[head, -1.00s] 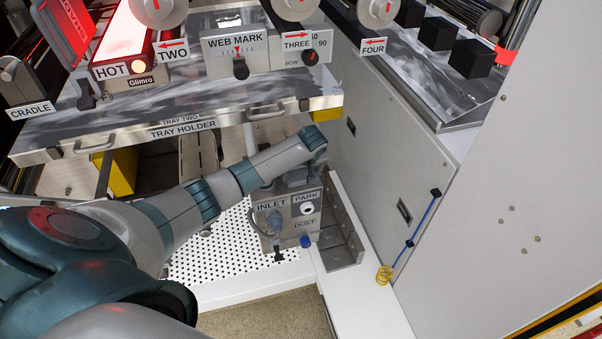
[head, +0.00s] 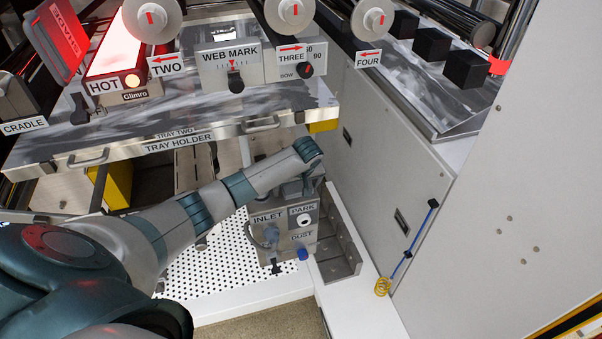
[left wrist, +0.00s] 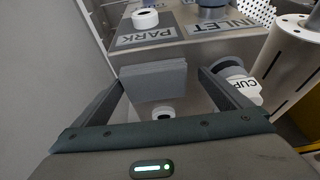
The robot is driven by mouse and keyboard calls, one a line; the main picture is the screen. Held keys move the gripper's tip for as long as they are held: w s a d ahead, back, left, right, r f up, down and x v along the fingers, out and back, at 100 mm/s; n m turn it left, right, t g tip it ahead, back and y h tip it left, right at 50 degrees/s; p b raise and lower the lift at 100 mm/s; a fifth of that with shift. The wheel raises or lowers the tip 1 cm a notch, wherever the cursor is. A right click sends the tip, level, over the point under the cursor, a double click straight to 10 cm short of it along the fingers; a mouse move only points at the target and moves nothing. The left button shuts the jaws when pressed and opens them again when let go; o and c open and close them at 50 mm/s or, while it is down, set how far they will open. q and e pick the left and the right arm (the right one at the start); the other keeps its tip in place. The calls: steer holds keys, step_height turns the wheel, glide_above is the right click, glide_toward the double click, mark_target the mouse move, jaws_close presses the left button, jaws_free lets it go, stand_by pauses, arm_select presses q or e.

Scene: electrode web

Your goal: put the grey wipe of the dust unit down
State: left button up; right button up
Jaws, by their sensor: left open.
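The dust unit (head: 284,240) is a grey metal box with INLET, PARK and DUST labels, standing at the right end of a white perforated plate. The left wrist view shows its top (left wrist: 190,29) with the PARK and INLET labels. The grey wipe (left wrist: 153,84) is a flat, layered grey pad between my left gripper's fingers. My left gripper (left wrist: 160,82) is open, with a gap on each side of the wipe. I cannot tell what the wipe rests on. In the head view, my left wrist hides the fingers and wipe above the unit. My right gripper is not in view.
A cylinder labelled CUP (left wrist: 236,84) stands close to the right finger. The tray holder (head: 215,135) overhangs behind my left arm. A slotted metal bracket (head: 342,245) flanks the unit.

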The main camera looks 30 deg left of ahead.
arm_select(q)
steer(key=b+v, duration=0.1)
steer(key=v, duration=1.1)
steer(key=shift+w, duration=0.35)
